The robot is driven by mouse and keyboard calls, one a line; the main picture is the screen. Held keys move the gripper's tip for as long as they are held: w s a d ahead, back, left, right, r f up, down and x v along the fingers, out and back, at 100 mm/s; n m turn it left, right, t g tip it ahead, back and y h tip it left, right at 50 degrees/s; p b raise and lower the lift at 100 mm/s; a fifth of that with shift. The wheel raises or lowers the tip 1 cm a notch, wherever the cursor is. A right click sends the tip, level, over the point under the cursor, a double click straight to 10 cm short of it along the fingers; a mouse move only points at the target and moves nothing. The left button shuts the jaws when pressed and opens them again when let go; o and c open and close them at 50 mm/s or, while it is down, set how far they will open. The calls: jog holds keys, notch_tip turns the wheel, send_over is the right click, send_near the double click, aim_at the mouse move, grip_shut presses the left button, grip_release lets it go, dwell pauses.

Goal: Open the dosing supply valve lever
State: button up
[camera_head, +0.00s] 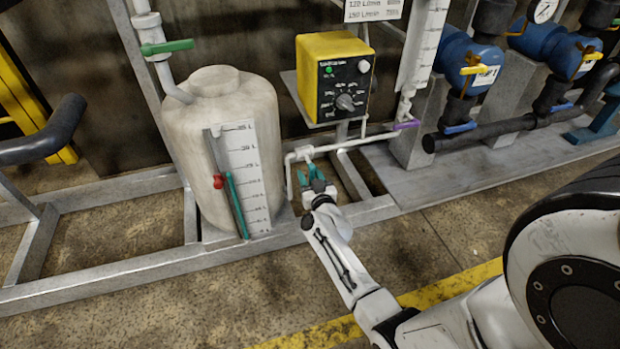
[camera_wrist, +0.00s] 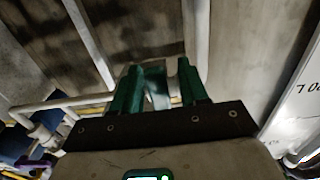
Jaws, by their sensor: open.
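My gripper (camera_head: 316,182) has teal fingers and reaches low beside the white tank, close to thin white pipes (camera_head: 301,155). In the wrist view my gripper (camera_wrist: 160,85) is open, with its fingers apart. A flat grey-green piece (camera_wrist: 158,90) shows between them; I cannot tell whether it is a valve lever or whether it touches a finger. A green lever (camera_head: 167,47) sits across the pipe above the tank. A purple lever (camera_head: 407,124) is below the graduated tube, and it also shows in the wrist view (camera_wrist: 38,163). Nothing labels which lever is the dosing supply valve.
A yellow control box (camera_head: 335,75) is above. A metal frame rail (camera_head: 110,265) runs along the floor. Blue pumps (camera_head: 467,60) stand right. The front floor is clear.

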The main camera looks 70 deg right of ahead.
grip_shut()
dwell(0.4)
